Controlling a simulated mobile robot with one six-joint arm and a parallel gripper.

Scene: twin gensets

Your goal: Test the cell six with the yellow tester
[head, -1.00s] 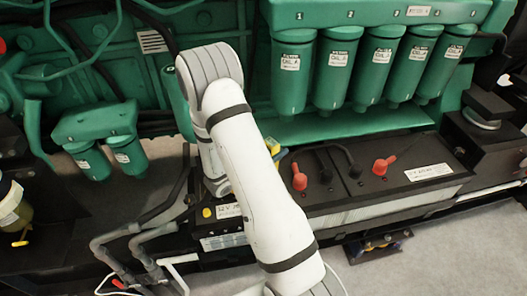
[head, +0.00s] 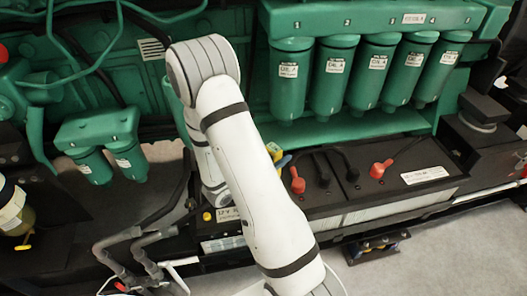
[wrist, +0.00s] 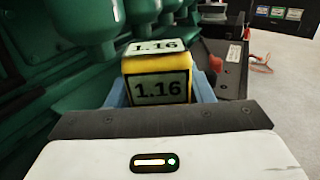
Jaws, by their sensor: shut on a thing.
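The yellow tester (wrist: 159,67) shows in the wrist view, a yellow block with pale display faces reading 1.16. My gripper (wrist: 160,92) is shut on it, with a light blue finger at each side. In the head view, a bit of yellow on the tester (head: 273,150) shows beside my white arm, which hides most of the gripper. The black battery bank (head: 345,198) lies below and around it, with red terminal caps and a white label. Cell six cannot be told apart, and whether the tester touches a cell is hidden.
Green oil filters (head: 334,75) hang in a row behind the batteries. Two smaller green filters (head: 124,157) hang at left. Grey hoses (head: 140,250) run at lower left. A black cable (head: 350,160) and red leads lie over the battery top. Open floor (head: 440,240) lies at lower right.

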